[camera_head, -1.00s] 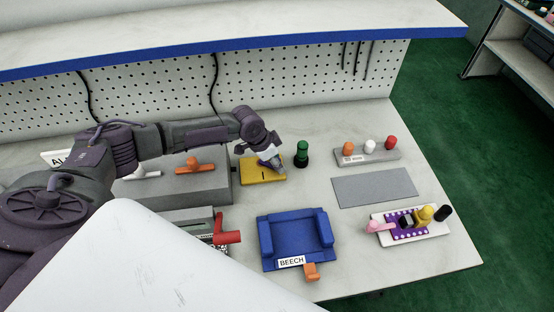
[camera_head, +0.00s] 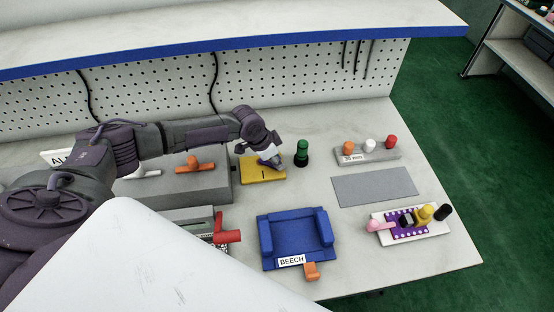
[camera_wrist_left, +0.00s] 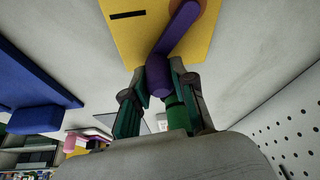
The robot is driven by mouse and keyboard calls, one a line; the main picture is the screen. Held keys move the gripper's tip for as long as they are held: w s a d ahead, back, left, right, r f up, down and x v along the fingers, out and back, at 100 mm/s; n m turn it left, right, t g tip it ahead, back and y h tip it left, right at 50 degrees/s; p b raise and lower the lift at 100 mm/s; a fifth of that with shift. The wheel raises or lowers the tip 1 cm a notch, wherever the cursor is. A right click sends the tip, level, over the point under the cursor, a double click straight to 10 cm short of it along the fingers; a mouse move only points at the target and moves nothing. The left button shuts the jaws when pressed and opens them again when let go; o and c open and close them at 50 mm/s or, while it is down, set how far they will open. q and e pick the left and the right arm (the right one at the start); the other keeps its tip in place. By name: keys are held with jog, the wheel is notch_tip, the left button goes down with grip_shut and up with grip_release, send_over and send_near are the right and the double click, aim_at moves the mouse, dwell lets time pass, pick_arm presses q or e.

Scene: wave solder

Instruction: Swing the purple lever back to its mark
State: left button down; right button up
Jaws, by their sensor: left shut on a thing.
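The purple lever (camera_wrist_left: 178,38) is mounted on a yellow plate (camera_head: 262,176). In the left wrist view it runs from a round orange-brown pivot at the top to a rounded knob lower down. A short black mark (camera_wrist_left: 127,15) is on the yellow plate, left of the lever, and the lever is apart from it. My left gripper (camera_wrist_left: 157,82) has its fingers on both sides of the lever's knob and is shut on it. In the head view my left gripper (camera_head: 274,161) covers most of the lever. My right gripper is not in view.
A green knobbed post (camera_head: 302,154) stands close right of the yellow plate. A grey box with an orange handle (camera_head: 190,165) stands at its left. A blue cradle labelled BEECH (camera_head: 296,236) sits in front. A grey mat (camera_head: 374,187) lies at the right.

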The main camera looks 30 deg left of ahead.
pick_arm(q)
jog(key=m+b, duration=0.1)
jog(key=s+m+g+h+b, duration=0.1)
jog(key=m, duration=0.1)
jog(key=shift+s+a+f, duration=0.1)
jog(key=shift+s+f, duration=0.05)
jog(key=shift+s, duration=0.15)
jog(key=m+b, duration=0.1)
jog(key=s+m+g, duration=0.1)
jog(key=m, duration=0.1)
jog(key=shift+s+a+b, duration=0.1)
jog(key=shift+a+b, duration=0.15)
jog(key=shift+b, duration=0.1)
jog(key=m+b, duration=0.1)
jog(key=s+m+g, duration=0.1)
jog(key=m, duration=0.1)
jog(key=shift+s+a+h+b, duration=0.1)
jog(key=shift+a+h+b, duration=0.25)
jog(key=shift+a+h, duration=0.05)
jog(key=shift+s+a+m+g+b, duration=0.2)
jog(key=shift+m+g+b, duration=0.05)
jog(key=shift+m, duration=0.3)
jog(key=shift+s+a+m+g+b, duration=0.15)
jog(key=shift+a+m+g+b, duration=0.1)
jog(key=shift+m, duration=0.3)
jog(key=shift+r, duration=0.2)
jog(key=c, duration=0.9)
grip_release()
jog(key=shift+c, duration=0.2)
